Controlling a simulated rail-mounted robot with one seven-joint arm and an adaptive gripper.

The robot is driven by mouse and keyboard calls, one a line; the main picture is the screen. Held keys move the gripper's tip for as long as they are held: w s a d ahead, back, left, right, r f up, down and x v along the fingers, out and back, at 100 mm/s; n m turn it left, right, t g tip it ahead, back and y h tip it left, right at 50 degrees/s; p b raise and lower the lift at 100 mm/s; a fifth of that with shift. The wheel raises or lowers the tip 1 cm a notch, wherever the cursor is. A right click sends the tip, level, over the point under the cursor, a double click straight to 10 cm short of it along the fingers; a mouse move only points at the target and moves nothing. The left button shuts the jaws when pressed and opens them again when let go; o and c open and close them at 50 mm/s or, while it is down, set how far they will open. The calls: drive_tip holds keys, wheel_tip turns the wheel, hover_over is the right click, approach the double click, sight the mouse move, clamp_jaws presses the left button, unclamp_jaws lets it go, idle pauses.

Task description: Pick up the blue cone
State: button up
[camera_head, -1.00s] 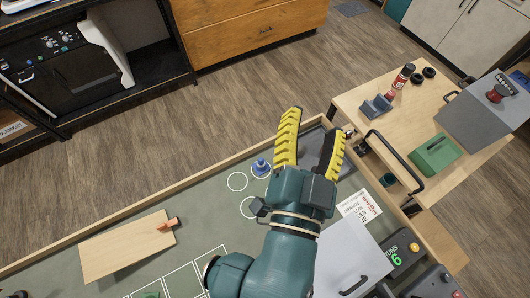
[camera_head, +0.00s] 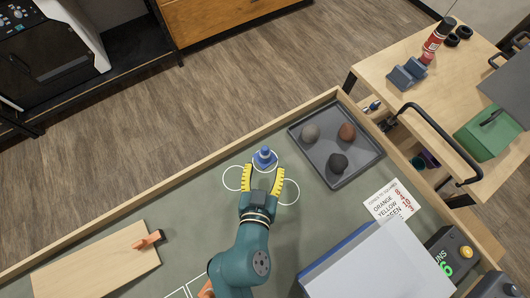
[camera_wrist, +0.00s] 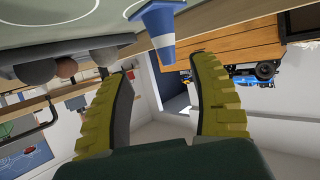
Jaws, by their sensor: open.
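The blue cone (camera_head: 264,157) stands upright on the green mat of the table, in a white circle near the far wooden edge. My gripper (camera_head: 263,178) is open, with its yellow ribbed fingers pointing at the cone from the near side. In the head view the cone is just beyond the fingertips, between their lines. In the wrist view the cone (camera_wrist: 161,27), blue with a white band, shows at the top, past the open, empty fingers (camera_wrist: 168,68). I cannot tell whether a finger touches it.
A grey tray (camera_head: 360,176) with three round rocks is right of the cone. White circles flank the cone. The raised wooden rim (camera_head: 190,182) runs behind the cone.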

sight(264, 154)
drive_tip(key=x, duration=0.7)
drive_tip(key=shift+w+a, duration=0.35)
clamp_jaws()
